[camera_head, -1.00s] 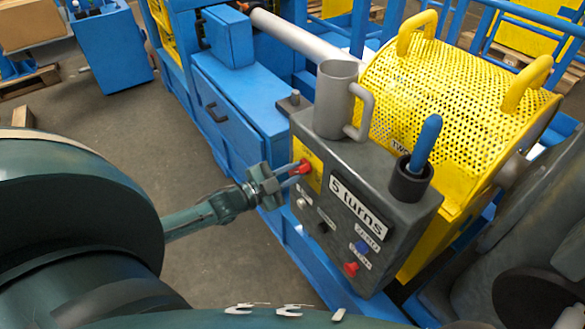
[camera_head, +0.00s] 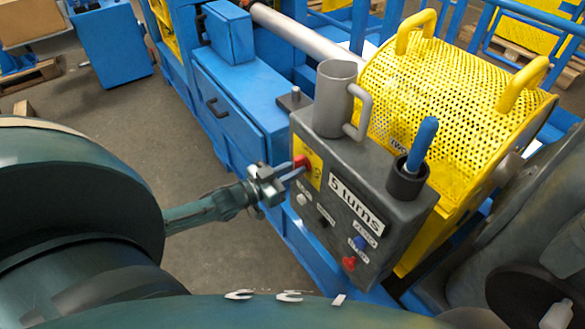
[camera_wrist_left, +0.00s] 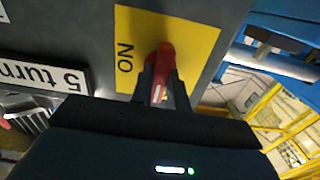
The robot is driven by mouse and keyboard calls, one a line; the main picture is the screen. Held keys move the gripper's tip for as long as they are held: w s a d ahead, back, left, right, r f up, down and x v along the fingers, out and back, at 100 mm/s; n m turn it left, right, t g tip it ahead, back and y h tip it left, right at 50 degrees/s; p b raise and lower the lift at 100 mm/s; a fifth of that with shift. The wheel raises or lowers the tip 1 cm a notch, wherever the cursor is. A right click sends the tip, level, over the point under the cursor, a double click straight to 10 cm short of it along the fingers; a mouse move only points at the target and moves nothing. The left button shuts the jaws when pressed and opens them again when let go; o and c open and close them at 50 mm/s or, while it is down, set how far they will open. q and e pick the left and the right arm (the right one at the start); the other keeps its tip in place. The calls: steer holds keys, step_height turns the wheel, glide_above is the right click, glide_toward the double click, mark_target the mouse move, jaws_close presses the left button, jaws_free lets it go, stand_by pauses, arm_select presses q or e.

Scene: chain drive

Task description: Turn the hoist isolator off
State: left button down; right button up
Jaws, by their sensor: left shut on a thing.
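The hoist isolator is a red handle (camera_head: 301,163) on a yellow plate (camera_head: 314,176) at the left of the grey control box's front face. In the left wrist view the red handle (camera_wrist_left: 161,62) stands upright in the picture, with "ON" lettered on the yellow plate (camera_wrist_left: 196,38) to its left. My left gripper (camera_head: 298,170) reaches in from the left and is shut on the red handle. In the left wrist view the fingers (camera_wrist_left: 162,88) sit on both sides of its lower part and hide it there. My right gripper is not in view.
The grey box (camera_head: 375,185) carries a "5 turns" label (camera_head: 356,205), several small buttons, a grey mug (camera_head: 333,105) and a black cup (camera_head: 406,180) with a blue-handled tool (camera_head: 424,140). A yellow perforated guard (camera_head: 445,95) stands behind. Floor (camera_head: 200,265) is clear at the left.

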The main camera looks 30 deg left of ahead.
arm_select(q)
steer(key=shift+n, duration=0.3)
steer(key=c, duration=1.4)
jaws_free()
steer(key=shift+o, duration=0.2)
steer(key=shift+s, duration=0.1)
steer(key=v, duration=1.3)
steer(key=shift+p, duration=0.45)
steer(key=shift+a+f, duration=0.1)
